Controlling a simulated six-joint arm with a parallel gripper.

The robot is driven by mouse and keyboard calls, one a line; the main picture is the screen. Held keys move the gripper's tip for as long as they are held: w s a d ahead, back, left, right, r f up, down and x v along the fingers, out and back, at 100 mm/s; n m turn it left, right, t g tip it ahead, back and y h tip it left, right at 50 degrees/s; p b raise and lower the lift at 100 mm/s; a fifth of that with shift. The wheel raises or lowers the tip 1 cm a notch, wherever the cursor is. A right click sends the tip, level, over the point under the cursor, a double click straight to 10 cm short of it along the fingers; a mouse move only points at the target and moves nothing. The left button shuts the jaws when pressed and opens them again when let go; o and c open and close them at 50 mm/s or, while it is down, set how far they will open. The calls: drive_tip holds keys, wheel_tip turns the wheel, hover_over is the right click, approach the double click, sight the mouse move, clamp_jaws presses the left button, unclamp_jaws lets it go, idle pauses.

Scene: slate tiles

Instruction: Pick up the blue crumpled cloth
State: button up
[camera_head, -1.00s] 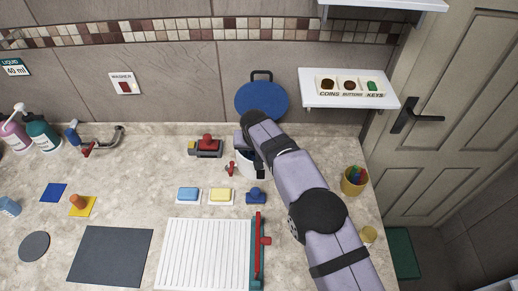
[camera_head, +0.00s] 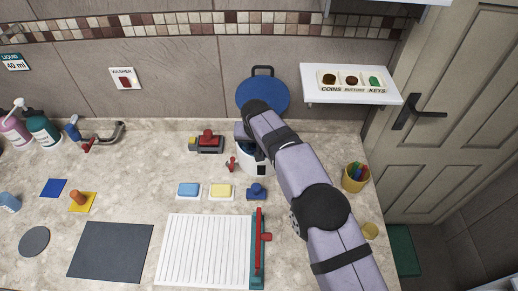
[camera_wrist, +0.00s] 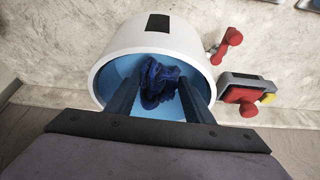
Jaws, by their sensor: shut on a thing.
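The blue crumpled cloth (camera_wrist: 158,76) is dark blue and bunched up inside a white round tub (camera_wrist: 112,50) with a light blue inner wall. My gripper (camera_wrist: 160,92) reaches into the tub, with its two dark fingers on either side of the cloth and shut on it. In the head view the tub (camera_head: 256,168) stands on the counter, partly covered by my arm. There the cloth and my fingertips are hidden.
A blue disc with a dark handle (camera_head: 262,96) stands upright behind the tub. A red and grey device (camera_head: 207,142) and a small red object (camera_head: 231,164) are just left of it. A pen cup (camera_head: 355,178) stands right of my arm.

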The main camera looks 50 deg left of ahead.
wheel_tip(320, 180, up, 8)
drive_tip(key=shift+r+b, duration=0.15)
drive_tip(key=shift+b, duration=0.6)
